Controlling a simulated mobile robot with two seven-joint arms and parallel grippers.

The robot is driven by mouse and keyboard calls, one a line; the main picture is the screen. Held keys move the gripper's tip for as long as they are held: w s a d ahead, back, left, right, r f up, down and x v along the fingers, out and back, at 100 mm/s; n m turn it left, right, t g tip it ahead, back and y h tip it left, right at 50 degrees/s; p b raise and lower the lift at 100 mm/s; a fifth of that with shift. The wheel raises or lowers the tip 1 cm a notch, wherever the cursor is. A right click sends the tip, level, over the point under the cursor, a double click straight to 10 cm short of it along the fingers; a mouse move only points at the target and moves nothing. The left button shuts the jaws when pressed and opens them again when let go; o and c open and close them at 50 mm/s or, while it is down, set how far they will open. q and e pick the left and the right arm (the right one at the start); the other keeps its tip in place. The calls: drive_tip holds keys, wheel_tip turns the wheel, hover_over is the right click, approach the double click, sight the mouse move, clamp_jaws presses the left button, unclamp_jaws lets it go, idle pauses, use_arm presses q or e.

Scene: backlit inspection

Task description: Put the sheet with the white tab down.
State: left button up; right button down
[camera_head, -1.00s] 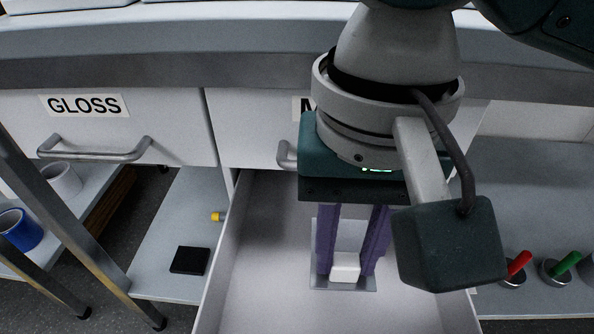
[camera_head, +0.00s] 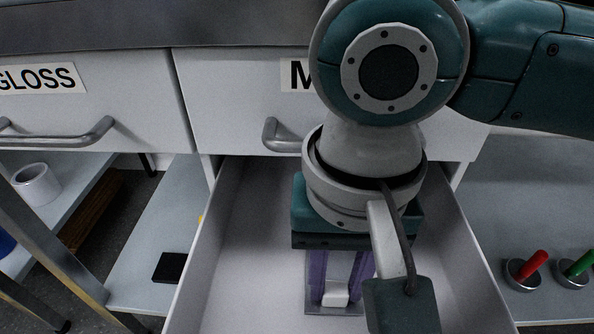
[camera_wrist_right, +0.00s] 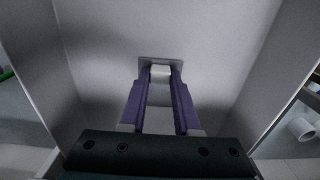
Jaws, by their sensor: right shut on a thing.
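The sheet (camera_head: 316,309) is a small grey plate with a white block tab (camera_head: 335,295) standing on it. My right gripper (camera_head: 336,290) points down into the open drawer (camera_head: 250,260), and its purple fingers are shut on the white tab. The right wrist view also shows the tab (camera_wrist_right: 160,70) between the fingertips, with the sheet (camera_wrist_right: 146,62) around it. The sheet is inside the drawer's outline, over bare floor. I cannot tell whether it touches the drawer floor. My left gripper is not in view.
The drawer walls rise on both sides of my right gripper. A closed drawer marked GLOSS (camera_head: 90,100) is at the left. A black block (camera_head: 170,267) lies on the left shelf. Red-handled (camera_head: 530,268) and green-handled (camera_head: 577,268) tools stand on the right shelf.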

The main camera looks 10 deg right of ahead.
sight(335, 286)
drive_tip(key=c, duration=0.6)
unclamp_jaws()
drive_tip(key=shift+r, duration=0.15)
wheel_tip(335, 286, up, 12)
drive_tip(key=p, duration=0.7)
drive_tip(key=s+a+f+n+y, duration=0.1)
drive_tip(key=s+a+n+y, duration=0.2)
drive_tip(key=a, duration=0.1)
drive_tip(key=s+d+f+t+h, duration=0.1)
drive_tip(key=s+d, duration=0.1)
drive_tip(key=d, duration=0.2)
drive_tip(key=s+d+f+n+t+h, duration=0.1)
drive_tip(key=s+d, duration=0.2)
drive_tip(key=d, duration=0.2)
drive_tip(key=s+d+f+n+t, duration=0.1)
drive_tip(key=s+d, duration=0.1)
drive_tip(key=d, duration=0.3)
drive_tip(key=shift+s+f+t+h, duration=0.25)
drive_tip(key=shift+f+t+h, duration=0.05)
drive_tip(key=shift+h, duration=0.1)
